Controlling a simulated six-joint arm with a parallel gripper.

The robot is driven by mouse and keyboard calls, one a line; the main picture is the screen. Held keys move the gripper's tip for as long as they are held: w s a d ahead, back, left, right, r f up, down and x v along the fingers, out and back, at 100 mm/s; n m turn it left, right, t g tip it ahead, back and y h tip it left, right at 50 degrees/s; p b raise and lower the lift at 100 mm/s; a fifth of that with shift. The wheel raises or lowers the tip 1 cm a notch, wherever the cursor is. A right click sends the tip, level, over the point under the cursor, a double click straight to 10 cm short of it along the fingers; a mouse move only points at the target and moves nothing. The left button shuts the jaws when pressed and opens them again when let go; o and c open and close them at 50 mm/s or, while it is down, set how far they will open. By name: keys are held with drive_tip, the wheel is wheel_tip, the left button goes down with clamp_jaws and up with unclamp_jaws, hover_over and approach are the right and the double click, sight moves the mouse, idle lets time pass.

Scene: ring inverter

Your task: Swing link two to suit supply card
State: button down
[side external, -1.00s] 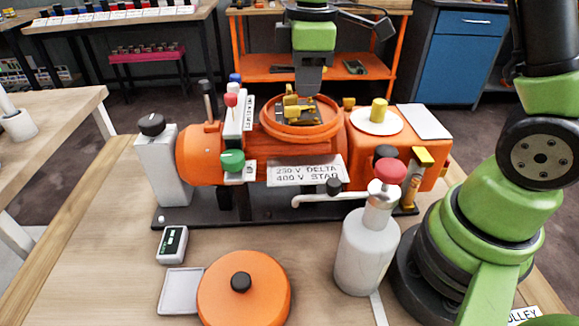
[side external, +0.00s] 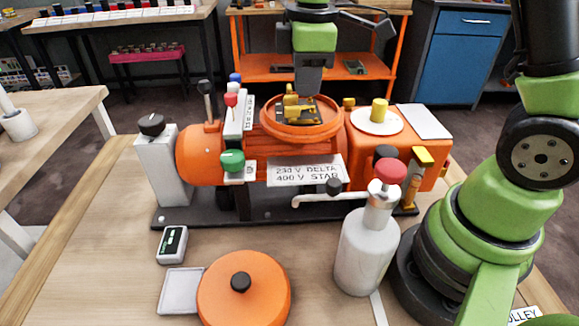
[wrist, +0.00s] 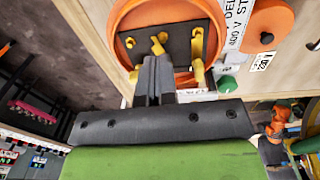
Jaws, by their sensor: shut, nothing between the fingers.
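The open round orange terminal box (side external: 302,128) sits on top of the orange motor (side external: 198,158). Inside it, a dark plate (wrist: 180,45) carries yellow metal links (wrist: 197,45). Which one is link two, I cannot tell. My gripper (wrist: 153,62) is shut and empty, its fingertips over the plate among the yellow links; contact is unclear. In the side external view the gripper comes down from above into the box, and its tips are partly hidden. A white plate (side external: 306,172) on the motor front reads 230 V DELTA, 400 V STAR. A small white card shows in the wrist view (wrist: 263,62), poorly legible.
An orange lid (side external: 262,288) with a black knob, a grey tray (side external: 180,291) and a small meter (side external: 172,244) lie in front. A white bottle (side external: 364,255) with a red top stands at front right. Coloured levers (side external: 232,100) rise left of the box.

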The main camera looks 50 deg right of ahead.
drive_tip(key=shift+s+f+g, duration=0.4)
drive_tip(key=shift+s+f, duration=0.1)
drive_tip(key=shift+s, duration=0.15)
wheel_tip(320, 180, up, 6)
drive_tip(key=shift+w, duration=0.15)
